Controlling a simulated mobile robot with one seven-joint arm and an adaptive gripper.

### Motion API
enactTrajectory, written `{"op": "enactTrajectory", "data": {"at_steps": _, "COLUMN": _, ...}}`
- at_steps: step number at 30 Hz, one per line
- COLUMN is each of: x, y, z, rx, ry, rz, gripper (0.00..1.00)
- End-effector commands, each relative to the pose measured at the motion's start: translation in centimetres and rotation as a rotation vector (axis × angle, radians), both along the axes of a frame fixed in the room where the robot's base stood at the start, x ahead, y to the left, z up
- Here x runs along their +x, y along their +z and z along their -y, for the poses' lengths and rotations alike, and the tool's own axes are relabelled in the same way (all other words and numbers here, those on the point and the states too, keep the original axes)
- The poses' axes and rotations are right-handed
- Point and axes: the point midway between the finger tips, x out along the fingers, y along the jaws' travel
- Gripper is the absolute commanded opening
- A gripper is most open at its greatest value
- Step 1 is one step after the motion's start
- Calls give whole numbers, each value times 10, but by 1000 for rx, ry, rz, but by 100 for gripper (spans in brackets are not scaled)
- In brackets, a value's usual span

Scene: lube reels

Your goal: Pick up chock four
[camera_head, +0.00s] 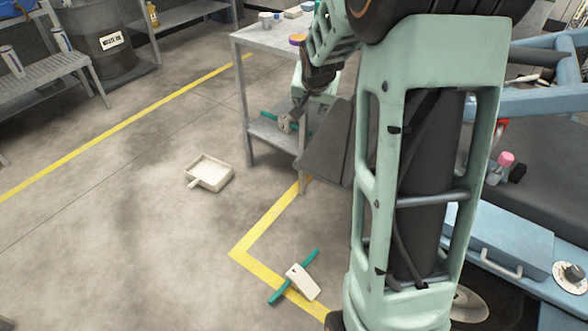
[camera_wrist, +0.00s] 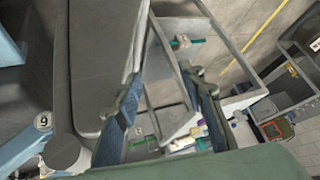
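Two pale chocks with teal handles show in the head view. One chock (camera_head: 303,282) lies on the floor by the yellow line, with a small dark mark I cannot read. The other chock (camera_head: 286,123) is on the lower shelf of the grey table, partly behind my gripper. In the wrist view, pale and teal pieces show on the shelf (camera_wrist: 187,42) and lower down (camera_wrist: 145,138). I cannot tell which chock is four. My gripper (camera_wrist: 160,84) has its two fingers apart with nothing held between them. In the head view it is beside the table, partly hidden by my arm.
The grey table (camera_head: 262,40) carries small containers on top. A cream drain pan (camera_head: 210,171) sits on the floor left of it. A blue machine frame (camera_head: 530,270) is at right. A drum (camera_head: 104,45) and benches stand back left. The floor at left is mostly clear.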

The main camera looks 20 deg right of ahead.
Motion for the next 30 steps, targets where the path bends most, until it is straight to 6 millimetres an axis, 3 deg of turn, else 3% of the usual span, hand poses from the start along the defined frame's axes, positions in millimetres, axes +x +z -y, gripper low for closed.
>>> {"op": "enactTrajectory", "data": {"at_steps": 1, "x": 6, "y": -31, "z": -7, "rx": 28, "ry": -13, "rz": -18, "gripper": 37}}
{"op": "enactTrajectory", "data": {"at_steps": 11, "x": 30, "y": -172, "z": -19, "rx": 126, "ry": -94, "rz": -100, "gripper": 37}}
{"op": "enactTrajectory", "data": {"at_steps": 16, "x": 29, "y": -264, "z": -30, "rx": 184, "ry": -141, "rz": -151, "gripper": 37}}
{"op": "enactTrajectory", "data": {"at_steps": 23, "x": 2, "y": -401, "z": -54, "rx": 270, "ry": -212, "rz": -236, "gripper": 37}}
{"op": "enactTrajectory", "data": {"at_steps": 30, "x": -58, "y": -540, "z": -85, "rx": 364, "ry": -294, "rz": -333, "gripper": 37}}
